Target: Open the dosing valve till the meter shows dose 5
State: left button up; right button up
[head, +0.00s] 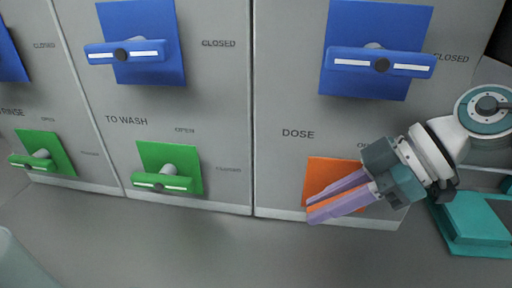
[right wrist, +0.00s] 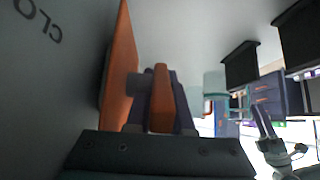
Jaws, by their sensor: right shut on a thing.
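The dosing valve shows as an orange plate (head: 323,172) on the lower right panel under the word DOSE, with an orange handle (right wrist: 161,98) standing out from it in the right wrist view. My right gripper (head: 309,207) reaches in from the right, its purple fingers in front of the plate. It is shut on the orange handle, with a finger on each side. The fingers hide most of the handle in the head view. No meter reading shows in either view.
Blue valves (head: 380,62) with level handles sit above on the grey panels, marked CLOSED at their right. Green valves (head: 163,182) sit lower, left of the dosing valve. A teal block (head: 473,222) stands at the right. The grey floor in front is mostly clear.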

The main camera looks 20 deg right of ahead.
grip_shut()
jog(key=shift+t+y+b, duration=0.4)
jog(key=shift+y+b, duration=0.15)
jog(key=shift+y, duration=0.15)
jog(key=t+y+b, duration=0.1)
jog(key=y+b, duration=0.1)
jog(key=shift+r+t+b, duration=0.1)
jog(key=shift+t+b, duration=0.2)
jog(key=shift+b, duration=0.1)
jog(key=shift+r+t+y+b, duration=0.35)
jog(key=shift+t+y+b, duration=0.25)
jog(key=shift+y+b, duration=0.6)
jog(key=shift+r+y+b, duration=0.15)
jog(key=shift+y+b, duration=0.15)
jog(key=shift+r, duration=0.1)
